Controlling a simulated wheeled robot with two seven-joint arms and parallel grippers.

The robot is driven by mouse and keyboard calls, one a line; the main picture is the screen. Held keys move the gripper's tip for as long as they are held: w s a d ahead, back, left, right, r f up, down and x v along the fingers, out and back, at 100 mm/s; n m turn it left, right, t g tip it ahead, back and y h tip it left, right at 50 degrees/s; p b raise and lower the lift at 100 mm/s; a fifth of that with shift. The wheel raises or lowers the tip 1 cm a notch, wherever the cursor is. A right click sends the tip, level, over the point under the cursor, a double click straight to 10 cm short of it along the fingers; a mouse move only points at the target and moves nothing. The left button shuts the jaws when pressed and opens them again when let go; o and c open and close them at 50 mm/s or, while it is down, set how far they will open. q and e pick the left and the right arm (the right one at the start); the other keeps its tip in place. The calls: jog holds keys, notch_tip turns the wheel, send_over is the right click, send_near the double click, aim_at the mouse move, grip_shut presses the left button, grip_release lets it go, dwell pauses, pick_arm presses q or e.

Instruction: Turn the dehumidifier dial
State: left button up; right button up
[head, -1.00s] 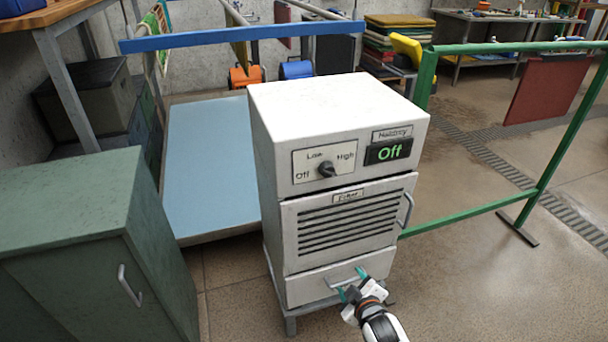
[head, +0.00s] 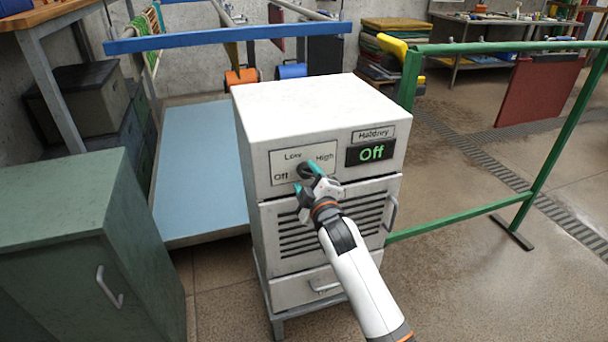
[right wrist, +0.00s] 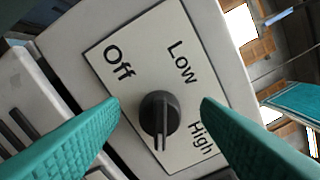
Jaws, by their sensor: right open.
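The white dehumidifier (head: 310,105) stands on a low grey stand, its front facing me. Its black dial (right wrist: 160,113) sits on a pale plate (right wrist: 140,65) marked Off, Low and High. In the head view the dial (head: 305,170) is partly covered by my right gripper. The display (head: 371,152) reads Off in green. My right gripper (head: 307,180) is in front of the dial. In the right wrist view its teal fingers (right wrist: 161,103) are open, one on each side of the dial, with gaps between them and the knob. My left gripper is not in view.
A green cabinet (head: 75,220) stands at the left. A blue rail (head: 230,38) runs behind the dehumidifier above a light blue panel (head: 200,165). A green frame (head: 530,195) stands at the right. The floor at the front right is clear.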

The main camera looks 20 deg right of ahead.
jog(key=shift+w, duration=1.15)
jog(key=c, duration=1)
jog(key=shift+o, duration=0.2)
